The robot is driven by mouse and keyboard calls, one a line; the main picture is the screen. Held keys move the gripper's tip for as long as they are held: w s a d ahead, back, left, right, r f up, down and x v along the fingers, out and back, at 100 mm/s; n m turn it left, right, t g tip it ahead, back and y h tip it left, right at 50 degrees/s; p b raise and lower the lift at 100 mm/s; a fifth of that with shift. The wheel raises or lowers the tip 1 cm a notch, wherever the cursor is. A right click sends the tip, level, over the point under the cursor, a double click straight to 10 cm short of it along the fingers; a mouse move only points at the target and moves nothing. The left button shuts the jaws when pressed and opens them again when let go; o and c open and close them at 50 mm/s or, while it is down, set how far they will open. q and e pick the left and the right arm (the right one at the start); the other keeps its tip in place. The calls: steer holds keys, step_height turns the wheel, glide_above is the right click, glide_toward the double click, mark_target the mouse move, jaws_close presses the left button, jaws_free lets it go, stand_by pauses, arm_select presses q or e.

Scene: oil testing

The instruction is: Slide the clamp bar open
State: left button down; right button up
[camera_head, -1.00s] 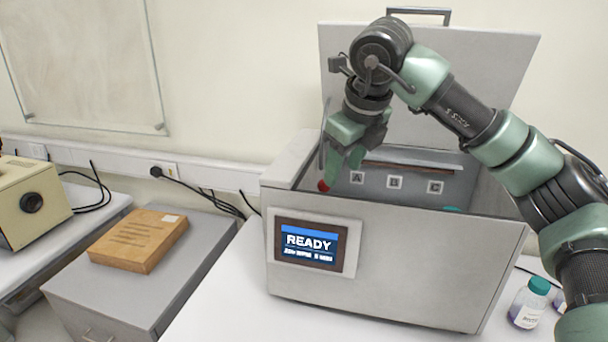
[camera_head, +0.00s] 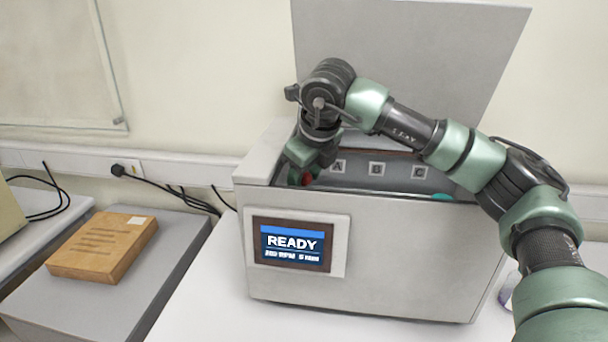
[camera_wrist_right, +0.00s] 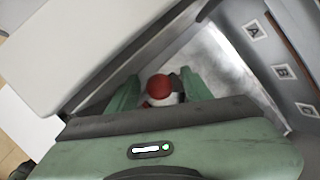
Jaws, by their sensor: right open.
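The clamp bar's red knob (camera_wrist_right: 160,87) sits between the two green fingers of my right gripper (camera_wrist_right: 158,95) in the right wrist view. The fingers stand apart on either side of it. In the head view my right gripper (camera_head: 302,178) reaches down into the left end of the grey machine's open well, and a bit of the red knob (camera_head: 307,179) shows beside it. The rest of the clamp bar is hidden by the gripper and the machine's front wall. My left gripper is not in view.
The grey machine (camera_head: 400,240) has its lid (camera_head: 420,60) raised and a screen (camera_head: 292,245) reading READY. Labels A, B and C (camera_head: 376,169) mark the inner back wall. A wooden box (camera_head: 103,246) lies on the grey cabinet at left. The well's left wall is close to the gripper.

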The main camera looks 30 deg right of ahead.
jaws_close()
stand_by(1.5)
